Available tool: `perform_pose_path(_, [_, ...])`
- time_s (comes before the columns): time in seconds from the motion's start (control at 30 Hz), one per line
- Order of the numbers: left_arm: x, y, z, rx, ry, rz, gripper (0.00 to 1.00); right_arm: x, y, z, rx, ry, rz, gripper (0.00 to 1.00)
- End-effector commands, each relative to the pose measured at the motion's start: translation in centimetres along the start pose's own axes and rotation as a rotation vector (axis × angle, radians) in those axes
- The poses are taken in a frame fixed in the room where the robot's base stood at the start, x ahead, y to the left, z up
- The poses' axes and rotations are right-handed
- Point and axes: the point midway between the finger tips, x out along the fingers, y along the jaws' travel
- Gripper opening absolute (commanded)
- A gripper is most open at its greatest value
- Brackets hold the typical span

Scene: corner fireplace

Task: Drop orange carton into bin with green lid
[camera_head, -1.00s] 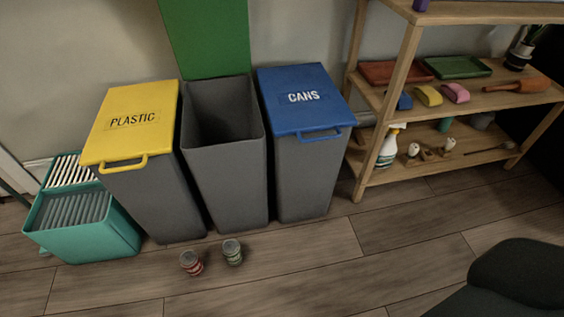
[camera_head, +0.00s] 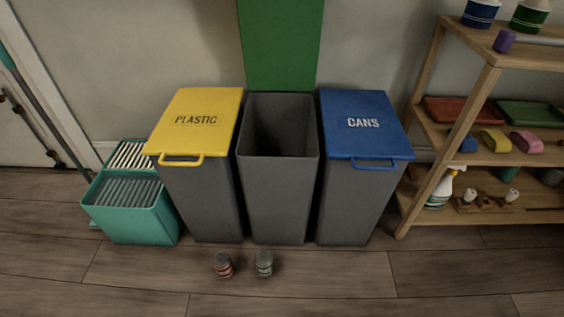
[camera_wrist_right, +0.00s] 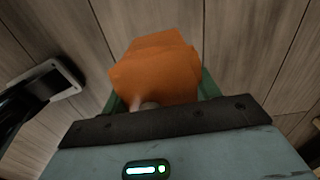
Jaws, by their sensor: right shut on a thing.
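The bin with the green lid (camera_head: 281,45) stands in the middle of three grey bins in the head view. Its lid is raised upright against the wall, and its mouth is open above the grey body (camera_head: 278,190). The orange carton (camera_wrist_right: 155,68) shows in the right wrist view, held in my right gripper (camera_wrist_right: 160,98). The gripper is shut on it, with green finger parts at its sides, above the wooden floor. The carton's far side is hidden. Neither gripper shows in the head view, and my left gripper is in no frame.
A yellow-lidded PLASTIC bin (camera_head: 196,120) and a blue-lidded CANS bin (camera_head: 364,124) flank the open bin, both closed. Two cans, one red (camera_head: 223,265) and one green (camera_head: 264,264), stand on the floor in front. A teal crate (camera_head: 130,208) is left, a wooden shelf (camera_head: 455,110) right.

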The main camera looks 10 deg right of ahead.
Motion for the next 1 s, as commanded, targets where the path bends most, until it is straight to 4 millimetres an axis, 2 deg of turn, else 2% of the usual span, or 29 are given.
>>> perform_pose_path(0.13, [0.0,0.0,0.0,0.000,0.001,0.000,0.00,-1.5,-3.3,0.4,-0.028,-0.001,-0.010,0.39])
perform_pose_path(0.23, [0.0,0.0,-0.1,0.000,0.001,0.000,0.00,-3.6,-7.0,0.9,-0.071,-0.001,-0.014,0.39])
perform_pose_path(0.4, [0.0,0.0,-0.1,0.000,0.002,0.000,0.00,-8.8,-13.9,2.1,-0.183,0.000,-0.015,0.39])
perform_pose_path(0.47, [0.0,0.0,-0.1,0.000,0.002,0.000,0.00,-11.0,-16.0,2.5,-0.233,0.001,-0.015,0.39])
perform_pose_path(0.6, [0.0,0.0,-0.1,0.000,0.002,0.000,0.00,-16.6,-20.3,3.4,-0.366,0.003,-0.015,0.39])
perform_pose_path(0.73, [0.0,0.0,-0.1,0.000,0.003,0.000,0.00,-22.5,-23.3,4.2,-0.520,0.003,-0.015,0.39])
perform_pose_path(0.9, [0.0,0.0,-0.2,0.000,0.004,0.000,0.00,-30.9,-25.2,4.5,-0.774,0.008,-0.015,0.39])
perform_pose_path(1.0, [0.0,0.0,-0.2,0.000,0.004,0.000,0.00,-36.0,-25.1,4.0,-0.952,0.010,-0.014,0.39])
